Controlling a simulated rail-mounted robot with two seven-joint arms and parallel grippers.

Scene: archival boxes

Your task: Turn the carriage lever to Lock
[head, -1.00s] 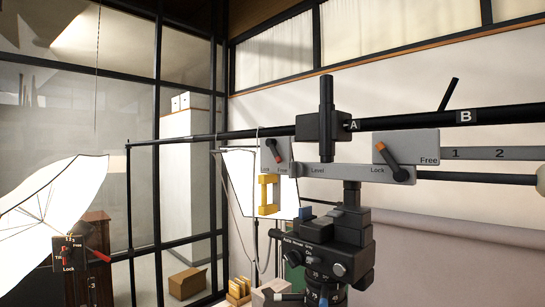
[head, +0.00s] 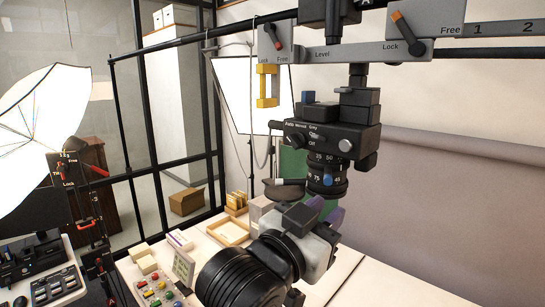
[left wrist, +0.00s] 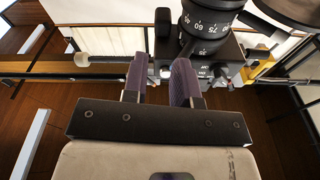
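A grey plate (head: 275,42) on the overhead rail carries a lever (head: 274,37) with a red-orange tip. It slants down toward the Free label, with Lock at its left. A second grey plate (head: 430,22) at upper right carries a dark lever (head: 405,30) with an orange end pointing up-left, between Lock and Free labels. I cannot tell which is the carriage lever. My left gripper (head: 322,211) is below the copy camera's lens (head: 328,180), well below both levers. In the left wrist view its purple fingers (left wrist: 160,82) are apart and empty. My right gripper is not in view.
The black camera body (head: 335,140) hangs between my left gripper and the levers. A yellow handle (head: 267,86) hangs below the left plate. A lit panel (head: 235,95) stands behind. A wooden tray (head: 228,233) and small items lie on the table. Open space lies right of the camera.

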